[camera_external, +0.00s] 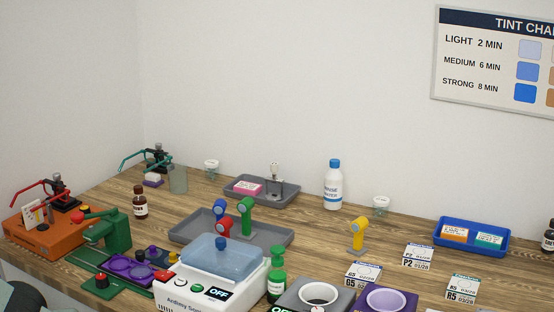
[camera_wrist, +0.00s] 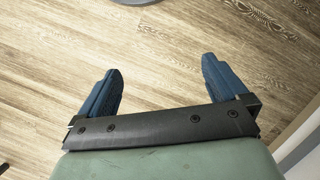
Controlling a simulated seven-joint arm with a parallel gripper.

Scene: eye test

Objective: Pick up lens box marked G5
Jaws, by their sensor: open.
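Three flat white cards or boxes with printed labels lie at the right of the table in the external view. One reads P2 (camera_external: 418,256). A front-right labelled box (camera_external: 462,288) and a labelled box behind the grey and purple pots (camera_external: 363,274) have marks ending in 5. Their first letters are too small to read surely, so I cannot tell which is G5. My gripper (camera_wrist: 160,65) is open and empty in the wrist view, its two blue fingers apart over bare wood planks. No lens box shows in the wrist view.
A blue tray (camera_external: 437,236) with small boxes stands behind the labelled boxes. A yellow device (camera_external: 357,235), a white rinse bottle (camera_external: 333,190) and a white machine (camera_external: 212,285) marked OFF stand nearby. Grey trays, a green bottle (camera_external: 276,275) and coloured tools crowd the left and middle.

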